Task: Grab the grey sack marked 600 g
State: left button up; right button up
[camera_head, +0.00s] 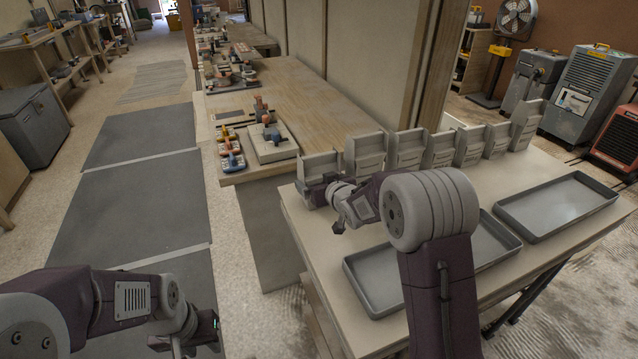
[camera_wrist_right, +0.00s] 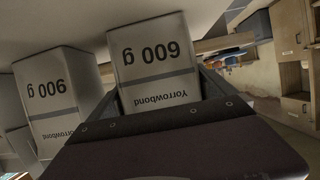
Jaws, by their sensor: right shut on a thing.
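The grey sack marked 600 g (camera_wrist_right: 155,65) is upside down in the right wrist view, because that picture is inverted, and it carries the word Yorrowbond. My right gripper (camera_wrist_right: 160,100) is shut on it, a finger at each side. In the head view this sack (camera_head: 318,164) is at the left end of a row of grey sacks, partly behind my right gripper (camera_head: 318,189). I cannot tell whether it touches the table. A sack marked 900 g (camera_wrist_right: 60,95) stands beside it. My left gripper (camera_head: 190,342) is low at the left, over the floor, its fingers unclear.
Several more grey sacks (camera_head: 405,149) stand along the back of the table (camera_head: 322,232). Grey trays (camera_head: 556,203) lie at the front, one partly behind my right arm. A wooden bench (camera_head: 285,82) with tools adjoins at the back left. Floor mats (camera_head: 150,195) lie left.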

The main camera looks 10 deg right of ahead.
aim_at(319, 154)
notch_tip(319, 154, up, 10)
jog(key=p, duration=0.4)
